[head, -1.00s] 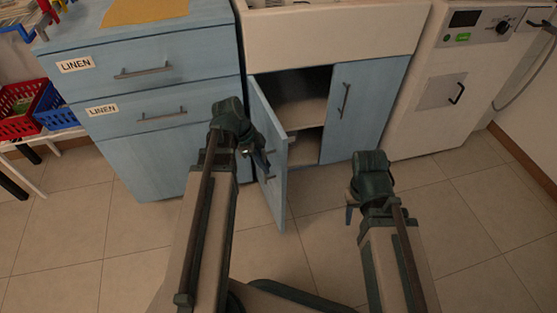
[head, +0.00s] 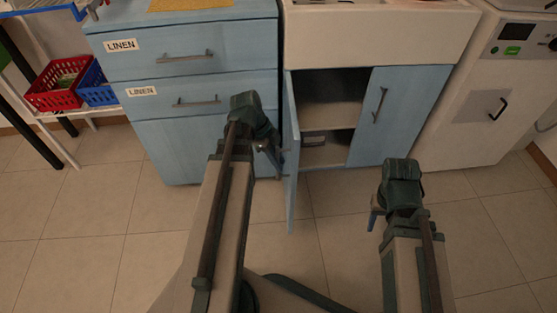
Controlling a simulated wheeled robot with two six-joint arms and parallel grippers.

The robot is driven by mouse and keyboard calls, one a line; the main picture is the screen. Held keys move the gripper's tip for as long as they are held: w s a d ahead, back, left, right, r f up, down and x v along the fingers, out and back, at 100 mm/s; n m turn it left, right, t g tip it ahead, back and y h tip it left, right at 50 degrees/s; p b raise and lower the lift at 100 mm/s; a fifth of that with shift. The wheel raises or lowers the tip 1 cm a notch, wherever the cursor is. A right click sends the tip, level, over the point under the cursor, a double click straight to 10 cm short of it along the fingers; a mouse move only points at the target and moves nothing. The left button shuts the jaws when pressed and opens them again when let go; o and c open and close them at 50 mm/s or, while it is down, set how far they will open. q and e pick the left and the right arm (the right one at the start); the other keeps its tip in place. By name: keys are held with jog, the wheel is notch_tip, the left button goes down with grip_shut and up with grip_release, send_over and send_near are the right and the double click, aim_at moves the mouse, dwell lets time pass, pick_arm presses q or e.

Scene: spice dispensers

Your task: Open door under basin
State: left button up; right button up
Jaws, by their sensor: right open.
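The cabinet under the white basin (head: 385,32) has two blue doors. Its left door (head: 291,190) stands open, swung out toward me and seen nearly edge-on. The right door (head: 398,115) is shut and has a vertical bar handle. The shelved inside (head: 328,100) shows between them. My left gripper (head: 272,162) is at the outer face of the open door, close to its handle, which is mostly hidden. I cannot tell whether its fingers are shut on it. My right gripper (head: 374,212) is open and empty, low in front of the right door.
A blue drawer unit (head: 190,75) with LINEN labels stands just left of the open door. A white appliance (head: 490,90) stands at the right. Red (head: 55,88) and blue (head: 95,88) baskets sit on a low rack at the left. The tiled floor in front is clear.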

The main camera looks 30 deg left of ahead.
pick_arm(q)
jog(key=shift+o, duration=1.1)
jog(key=p+v, duration=1.2)
jog(key=v, duration=0.1)
jog(key=shift+a+r+p, duration=0.2)
jog(key=shift+r+p, duration=0.1)
jog(key=shift+p, duration=0.1)
jog(key=s+d+r+n+y+p, duration=0.2)
jog(key=d+r+n+p, duration=0.3)
jog(key=d+r+p, duration=0.5)
jog(key=s+d+r+n+g+y+p, duration=0.1)
jog(key=s+d+r+n+y+p, duration=0.1)
jog(key=d+r+n+p, duration=0.4)
jog(key=d+r+p, duration=0.2)
jog(key=d+p, duration=0.1)
jog(key=d, duration=0.2)
jog(key=d+r+y+p, duration=0.1)
jog(key=d+r+p, duration=0.2)
jog(key=d, duration=0.3)
jog(key=shift+s+r+n+y+p, duration=0.3)
jog(key=shift+s+p, duration=0.05)
jog(key=shift+p, duration=0.2)
